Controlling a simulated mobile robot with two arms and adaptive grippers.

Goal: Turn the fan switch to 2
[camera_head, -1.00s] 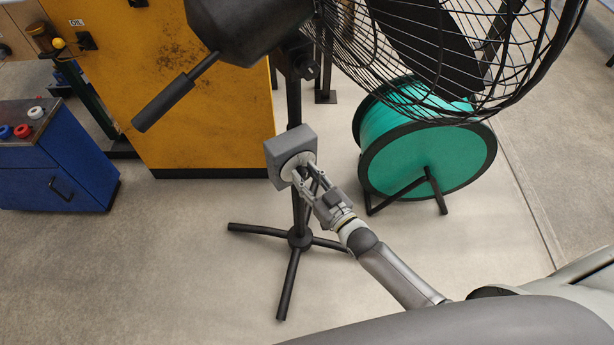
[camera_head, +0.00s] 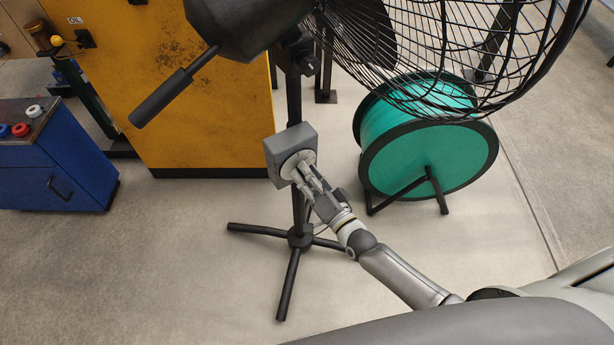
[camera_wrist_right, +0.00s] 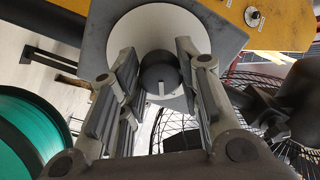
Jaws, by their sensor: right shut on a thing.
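The fan switch is a grey box (camera_head: 277,157) on the fan's black pole, with a round white dial face (camera_head: 291,166). In the right wrist view the white dial (camera_wrist_right: 150,30) carries a dark round knob (camera_wrist_right: 158,72) with a small pale mark on its lower part. My right gripper (camera_head: 300,171) is at the dial, its fingers on either side of the knob and shut on it. Numbers on the dial cannot be read. The fan's black wire cage (camera_head: 450,60) is above and to the right. My left gripper is not in view.
The black fan pole stands on splayed legs (camera_head: 290,280). A teal reel (camera_head: 425,160) stands to its right on the floor. A yellow cabinet (camera_head: 200,110) is behind, and a blue cabinet (camera_head: 60,185) is at the left. Open floor lies in front.

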